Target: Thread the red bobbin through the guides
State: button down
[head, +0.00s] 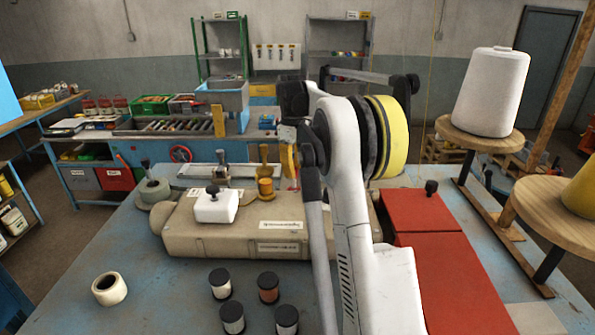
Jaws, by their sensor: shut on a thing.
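The bobbin with red-brown thread (268,288) stands upright on the blue table, among several black-capped bobbins. The beige sewing machine (200,235) lies behind them, with a white block and black knob (216,205) on top. Brass-coloured guide parts (265,185) stand on the machine. My gripper (292,172) is over the machine beside these parts, mostly hidden by my white arm. A small streak of red shows at its fingers, apparently thread; its path to the bobbin cannot be made out.
A white tape roll (109,289) lies at the front left of the table. A red panel (440,265) covers the right side. A large white cone (492,92) stands on a wooden disc at the right. The table's left front is mostly clear.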

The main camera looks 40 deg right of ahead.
jog(key=shift+f, duration=0.25)
jog(key=c, duration=1.3)
grip_release()
notch_tip(320, 180, up, 12)
